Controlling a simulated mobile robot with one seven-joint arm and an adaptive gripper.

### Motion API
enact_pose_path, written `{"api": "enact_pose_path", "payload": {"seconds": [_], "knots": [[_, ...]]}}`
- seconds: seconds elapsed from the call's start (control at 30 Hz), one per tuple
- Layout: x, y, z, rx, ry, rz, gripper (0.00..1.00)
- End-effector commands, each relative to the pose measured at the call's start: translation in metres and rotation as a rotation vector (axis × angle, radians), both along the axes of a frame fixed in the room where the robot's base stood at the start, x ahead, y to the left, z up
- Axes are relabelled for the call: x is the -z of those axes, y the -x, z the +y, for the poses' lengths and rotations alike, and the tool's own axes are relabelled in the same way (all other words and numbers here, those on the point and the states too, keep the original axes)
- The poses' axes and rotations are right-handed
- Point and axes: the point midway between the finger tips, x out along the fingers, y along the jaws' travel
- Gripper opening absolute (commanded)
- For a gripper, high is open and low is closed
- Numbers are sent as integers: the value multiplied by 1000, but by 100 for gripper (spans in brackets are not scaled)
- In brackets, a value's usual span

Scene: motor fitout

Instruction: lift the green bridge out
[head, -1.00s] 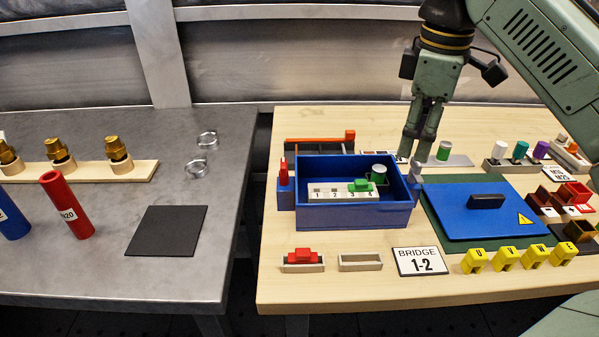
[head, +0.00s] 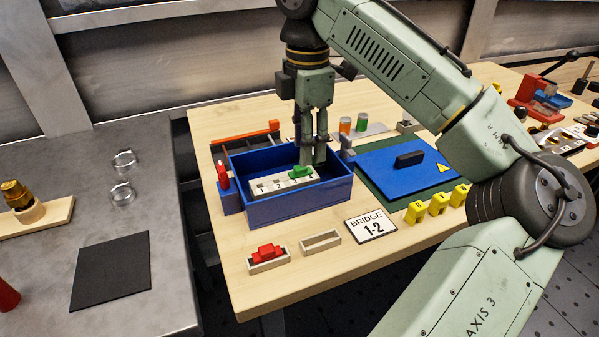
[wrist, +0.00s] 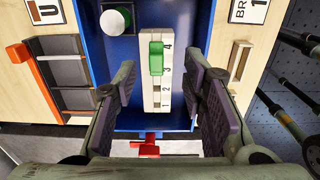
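The green bridge (head: 301,171) sits on the white numbered terminal block (head: 268,187) inside the blue box (head: 300,209). In the wrist view the green bridge (wrist: 156,58) lies across positions 3 and 4 of the block (wrist: 148,98). My gripper (head: 314,158) points down over the box, close behind and to the right of the bridge in the head view. The wrist view shows my gripper (wrist: 163,85) open, its dark pads wide apart on either side of the block, with nothing between them held. Whether the fingertips touch anything cannot be told.
A red bridge sits in a small holder (head: 268,267), beside an empty holder (head: 320,241) and the BRIDGE 1-2 card (head: 371,226). The blue lid (head: 410,165) lies right of the box. A red lever (head: 223,175) stands at its left wall. A white round part (wrist: 115,20) is inside the box.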

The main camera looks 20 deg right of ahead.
Motion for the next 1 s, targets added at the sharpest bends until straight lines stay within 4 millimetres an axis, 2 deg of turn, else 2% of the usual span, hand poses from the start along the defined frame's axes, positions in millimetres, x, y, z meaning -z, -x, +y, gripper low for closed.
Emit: {"api": "enact_pose_path", "payload": {"seconds": [0.3,0.6,1.0], "knots": [[42,-4,0,1,2,1,38],[47,-4,1,1,0,-1,38],[47,-4,1,1,0,-1,11]]}}
